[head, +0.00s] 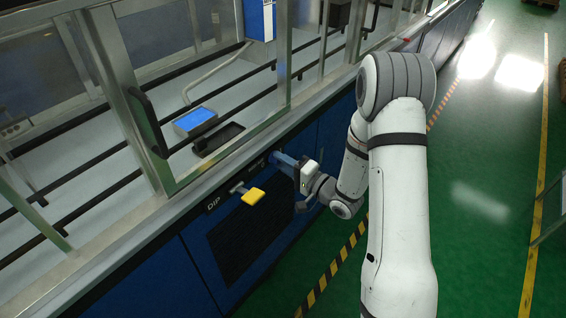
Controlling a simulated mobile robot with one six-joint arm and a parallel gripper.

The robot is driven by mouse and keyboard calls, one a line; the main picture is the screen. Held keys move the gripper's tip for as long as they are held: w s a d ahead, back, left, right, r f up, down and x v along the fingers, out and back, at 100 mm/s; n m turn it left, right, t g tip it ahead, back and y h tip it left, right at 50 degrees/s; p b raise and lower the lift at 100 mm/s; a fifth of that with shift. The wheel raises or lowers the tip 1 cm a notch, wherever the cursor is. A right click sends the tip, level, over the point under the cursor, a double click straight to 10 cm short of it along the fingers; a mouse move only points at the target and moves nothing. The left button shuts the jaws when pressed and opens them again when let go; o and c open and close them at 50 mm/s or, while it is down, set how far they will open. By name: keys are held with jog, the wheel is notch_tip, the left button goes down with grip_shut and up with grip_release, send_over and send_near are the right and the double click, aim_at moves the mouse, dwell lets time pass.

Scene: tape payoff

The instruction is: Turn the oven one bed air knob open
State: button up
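The oven one bed air knob cannot be told for certain. A yellow-ended handle (252,196) sticks out of the blue front panel, beside a label that reads "DIP". To its right, a blue piece (285,160) stands out from the panel, right at the end of my arm. My gripper (297,172) is at the panel front around this blue piece, right of the yellow handle and apart from it. The fingers are too small and too covered to show whether they are open or shut, or whether they touch anything.
A metal-framed glass enclosure (184,181) with a black door handle (147,122) stands above the panel. A dark vent grille (245,238) is below the yellow handle.

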jog(key=o, duration=0.4)
jog(key=v, duration=0.8)
jog(key=shift+w, duration=0.1)
